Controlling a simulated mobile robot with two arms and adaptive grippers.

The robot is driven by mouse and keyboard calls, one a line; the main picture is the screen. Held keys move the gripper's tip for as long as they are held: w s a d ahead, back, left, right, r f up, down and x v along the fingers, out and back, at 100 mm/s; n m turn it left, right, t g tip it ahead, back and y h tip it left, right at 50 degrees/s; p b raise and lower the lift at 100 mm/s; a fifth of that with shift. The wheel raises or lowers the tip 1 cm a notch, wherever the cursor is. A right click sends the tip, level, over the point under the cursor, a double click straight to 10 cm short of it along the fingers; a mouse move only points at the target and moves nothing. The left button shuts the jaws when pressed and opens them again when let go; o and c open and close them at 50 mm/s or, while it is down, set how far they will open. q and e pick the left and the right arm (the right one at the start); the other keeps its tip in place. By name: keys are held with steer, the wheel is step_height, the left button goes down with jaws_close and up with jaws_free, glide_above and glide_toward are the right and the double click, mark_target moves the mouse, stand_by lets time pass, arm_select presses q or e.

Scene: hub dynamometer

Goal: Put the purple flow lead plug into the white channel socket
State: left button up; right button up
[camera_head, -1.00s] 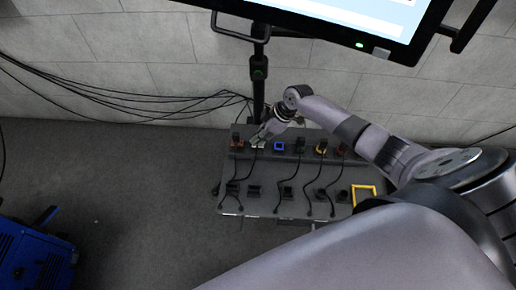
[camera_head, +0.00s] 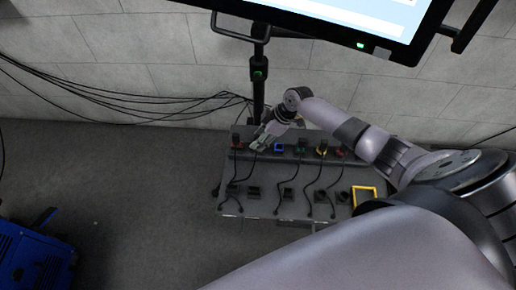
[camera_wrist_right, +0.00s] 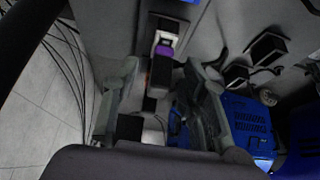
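The white channel socket (camera_wrist_right: 168,27) is at the top centre of the right wrist view. The purple flow lead plug (camera_wrist_right: 166,47) is at its mouth, a purple band above a dark body; how deep it sits cannot be told. My right gripper (camera_wrist_right: 163,78) has its fingers apart on either side of the plug's dark body, with what look like gaps. In the head view my right gripper (camera_head: 259,143) is over the left part of the back socket row and hides the white socket and the plug. My left gripper is not in view.
Black leads run across the panel to a front row. A yellow frame (camera_head: 375,191) is at right. A monitor (camera_head: 340,22) overhangs behind.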

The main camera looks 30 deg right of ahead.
steer(key=v, duration=0.8)
steer(key=shift+r, duration=0.1)
